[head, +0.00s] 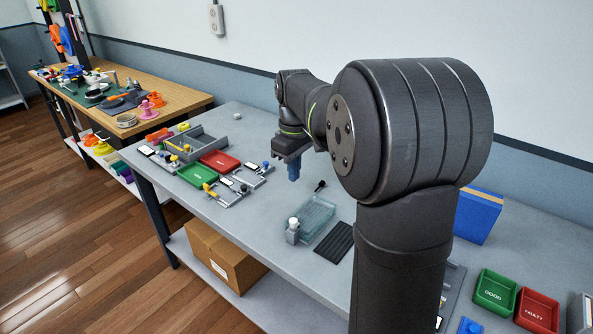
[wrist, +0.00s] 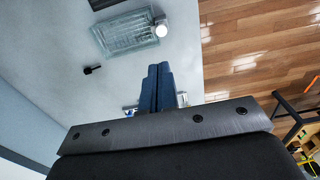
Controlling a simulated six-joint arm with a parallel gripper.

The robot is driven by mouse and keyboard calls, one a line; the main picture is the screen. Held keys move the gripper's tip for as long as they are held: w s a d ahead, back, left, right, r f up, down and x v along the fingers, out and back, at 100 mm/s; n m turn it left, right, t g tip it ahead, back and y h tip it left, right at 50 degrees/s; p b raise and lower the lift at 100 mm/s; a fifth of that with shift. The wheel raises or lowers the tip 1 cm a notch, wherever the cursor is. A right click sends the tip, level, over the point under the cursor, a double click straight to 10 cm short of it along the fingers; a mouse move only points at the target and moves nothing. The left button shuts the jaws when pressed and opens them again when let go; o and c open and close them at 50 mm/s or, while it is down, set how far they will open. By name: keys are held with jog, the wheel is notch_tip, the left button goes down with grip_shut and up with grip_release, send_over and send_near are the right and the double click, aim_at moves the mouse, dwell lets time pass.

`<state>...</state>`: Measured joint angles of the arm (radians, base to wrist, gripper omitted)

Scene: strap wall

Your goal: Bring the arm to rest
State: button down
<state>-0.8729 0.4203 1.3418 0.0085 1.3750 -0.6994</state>
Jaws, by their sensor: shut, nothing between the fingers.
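My gripper (head: 293,170) has blue fingers and is above the grey workbench (head: 236,232), empty and pointing down. In the wrist view, the two blue fingers (wrist: 158,68) lie side by side and closed together. My dark arm reaches across the head view and hides part of the bench behind it.
A clear ribbed tray (head: 314,214) with a white-topped piece (head: 293,229) is near the gripper, beside a black ribbed mat (head: 335,242). A small black tool (head: 320,186) lies close. Red (head: 219,160) and green (head: 197,175) trays are left; a blue box (head: 478,213) is right.

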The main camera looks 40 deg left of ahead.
aim_at(294, 220)
jog(key=shift+f, duration=0.1)
notch_tip(294, 220, down, 14)
jog(key=shift+f, duration=0.1)
dwell(0.4)
jog(key=shift+s, duration=0.1)
notch_tip(294, 220, up, 18)
jog(key=w+n, duration=0.1)
jog(key=n, duration=0.1)
dwell(2.1)
jog(key=shift+w, duration=0.1)
